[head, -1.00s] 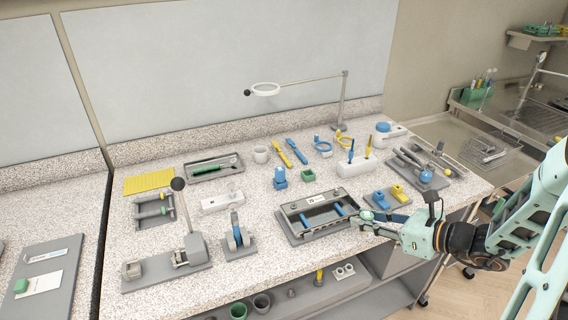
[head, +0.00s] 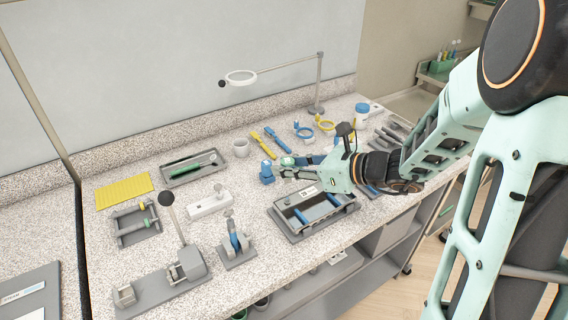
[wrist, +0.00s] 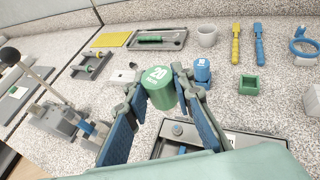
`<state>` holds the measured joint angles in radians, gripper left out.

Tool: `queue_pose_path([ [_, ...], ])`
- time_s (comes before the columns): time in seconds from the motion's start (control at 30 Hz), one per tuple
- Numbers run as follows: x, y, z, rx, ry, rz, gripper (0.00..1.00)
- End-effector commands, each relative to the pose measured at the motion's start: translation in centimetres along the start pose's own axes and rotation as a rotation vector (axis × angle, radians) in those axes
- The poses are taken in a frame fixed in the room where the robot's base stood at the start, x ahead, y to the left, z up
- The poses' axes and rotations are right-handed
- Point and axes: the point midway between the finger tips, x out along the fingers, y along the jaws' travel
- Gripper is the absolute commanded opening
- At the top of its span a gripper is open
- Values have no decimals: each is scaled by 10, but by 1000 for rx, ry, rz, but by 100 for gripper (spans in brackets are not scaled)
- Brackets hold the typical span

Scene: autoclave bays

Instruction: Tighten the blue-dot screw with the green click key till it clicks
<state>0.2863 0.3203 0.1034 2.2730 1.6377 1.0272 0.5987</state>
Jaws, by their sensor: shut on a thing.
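My gripper (head: 290,172) is shut on the green click key, a green cylinder (wrist: 161,88) marked 20, held between its two blue-padded fingers above the bench. The key's lower end is hidden. A similar blue key (wrist: 202,70) stands on the bench just beyond; it also shows in the head view (head: 266,173). The grey fixture (head: 284,226) with blue bars lies in front of and below my gripper.
A white block (head: 209,204), a tool tray (head: 180,178), a white cup (head: 240,147) and a small green box (wrist: 248,84) are nearby. A magnifier lamp (head: 241,77) rises behind.

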Motion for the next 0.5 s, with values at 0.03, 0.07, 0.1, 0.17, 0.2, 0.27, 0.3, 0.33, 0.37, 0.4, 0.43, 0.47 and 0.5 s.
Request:
queue_pose_path([
  [0.03, 0, 0, 0, 0, 0, 0, 0],
  [0.07, 0, 0, 0, 0, 0, 0, 0],
  [0.1, 0, 0, 0, 0, 0, 0, 0],
  [0.17, 0, 0, 0, -1, -1, 0, 0],
  [0.2, 0, 0, 0, -1, -1, 0, 0],
  [0.27, 0, 0, 0, -1, -1, -1, 0],
  [0.3, 0, 0, 0, 0, -2, -1, 0],
  [0.33, 1, 0, -2, 0, -1, -1, 0],
  [0.37, 1, 0, -3, 0, -1, -1, 0],
  [0.4, 2, 0, -5, 0, -1, -1, 0],
  [0.43, 3, 0, -7, 0, -1, -1, 0],
  [0.47, 4, 0, -9, 0, -1, -1, 0],
  [0.5, 5, 0, -11, 0, -1, -1, 0],
])
